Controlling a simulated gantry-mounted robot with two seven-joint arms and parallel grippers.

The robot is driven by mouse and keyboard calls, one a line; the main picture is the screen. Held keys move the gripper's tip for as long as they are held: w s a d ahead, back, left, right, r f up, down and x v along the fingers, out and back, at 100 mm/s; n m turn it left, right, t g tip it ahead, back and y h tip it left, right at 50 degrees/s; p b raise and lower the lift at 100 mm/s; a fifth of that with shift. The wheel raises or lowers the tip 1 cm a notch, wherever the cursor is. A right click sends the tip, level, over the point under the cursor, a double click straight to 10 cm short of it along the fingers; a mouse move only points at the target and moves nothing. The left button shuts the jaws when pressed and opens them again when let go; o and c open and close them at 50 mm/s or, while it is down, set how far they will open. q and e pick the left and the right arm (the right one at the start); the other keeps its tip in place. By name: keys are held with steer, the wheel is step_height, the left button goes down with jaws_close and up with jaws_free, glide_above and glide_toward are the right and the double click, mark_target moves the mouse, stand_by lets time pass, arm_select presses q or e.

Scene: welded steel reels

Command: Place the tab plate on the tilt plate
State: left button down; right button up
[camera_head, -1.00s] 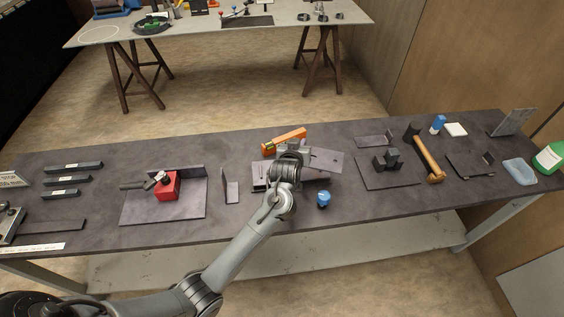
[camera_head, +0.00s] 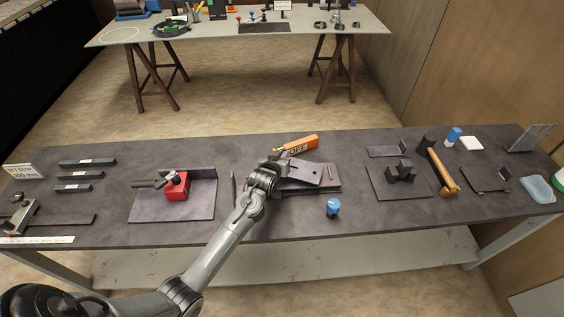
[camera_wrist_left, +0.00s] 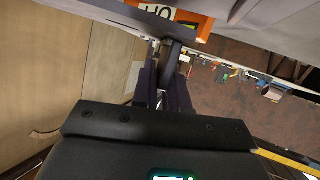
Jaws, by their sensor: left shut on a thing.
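My left gripper (camera_head: 264,172) is at the left end of a stack of grey plates on the middle of the bench. In the left wrist view, its fingers (camera_wrist_left: 164,88) are shut on a thin dark upright piece, which looks like the tab of the tab plate (camera_wrist_left: 172,62). A grey plate with small holes (camera_head: 306,173), apparently the tab plate, lies slanted in the head view. Under it is a wider dark plate (camera_head: 330,189), apparently the tilt plate. The wrist hides their left ends, and I cannot tell whether they touch. My right gripper is not in view.
An orange lettered block (camera_head: 297,145) lies close behind the plates. A blue-topped knob (camera_head: 333,208) stands in front. Bare bench lies between.

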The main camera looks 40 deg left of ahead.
arm_select(q)
steer(key=shift+f, duration=1.2)
steer(key=shift+f, duration=0.1)
steer(key=c, duration=1.1)
jaws_free()
steer(key=shift+f, duration=0.1)
steer(key=shift+c, duration=0.2)
